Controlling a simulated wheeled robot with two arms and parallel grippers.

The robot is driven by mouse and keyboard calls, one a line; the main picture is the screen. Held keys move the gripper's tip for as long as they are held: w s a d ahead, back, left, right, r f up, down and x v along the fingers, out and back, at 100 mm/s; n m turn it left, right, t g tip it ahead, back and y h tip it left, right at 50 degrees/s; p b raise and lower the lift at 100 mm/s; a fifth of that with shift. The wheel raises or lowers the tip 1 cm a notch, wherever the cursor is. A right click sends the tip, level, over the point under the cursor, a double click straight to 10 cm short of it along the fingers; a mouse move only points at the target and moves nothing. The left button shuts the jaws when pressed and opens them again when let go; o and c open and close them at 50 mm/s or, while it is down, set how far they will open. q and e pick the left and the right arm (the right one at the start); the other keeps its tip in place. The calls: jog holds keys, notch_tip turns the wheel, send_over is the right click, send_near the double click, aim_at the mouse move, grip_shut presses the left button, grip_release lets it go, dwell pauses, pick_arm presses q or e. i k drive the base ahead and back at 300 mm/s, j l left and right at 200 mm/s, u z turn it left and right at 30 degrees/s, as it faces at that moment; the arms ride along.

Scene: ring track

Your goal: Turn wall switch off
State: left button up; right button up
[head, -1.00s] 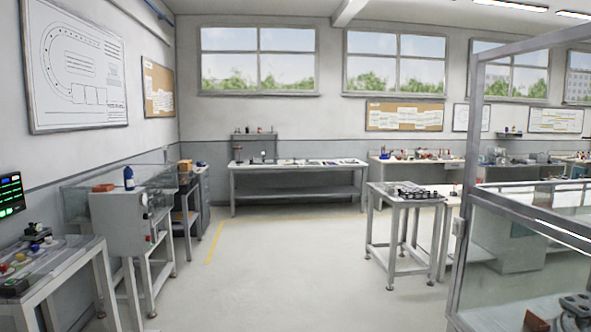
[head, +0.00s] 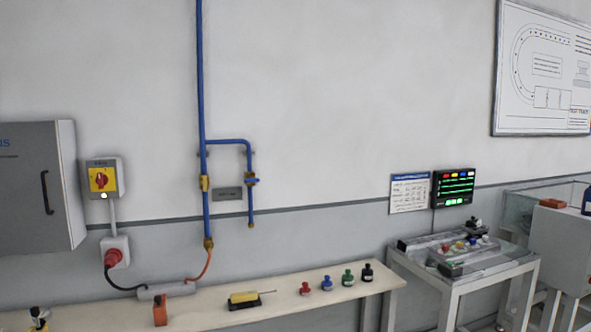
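The wall switch (head: 102,179) is a grey box on the wall at the left of the head view. It has a yellow plate with a red rotary knob, which looks roughly upright, and a small bright lamp below it. A grey conduit runs down from it to a box with a red round plug (head: 114,257). Neither of my grippers shows in the head view.
A grey cabinet (head: 35,185) with a black handle hangs left of the switch. A bench (head: 220,310) with small coloured items stands below. Blue pipes (head: 206,120) run down the wall. A table with a lit panel (head: 453,188) above it stands at right.

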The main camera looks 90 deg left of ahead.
aim_at(102, 180)
jog(key=u, duration=3.85)
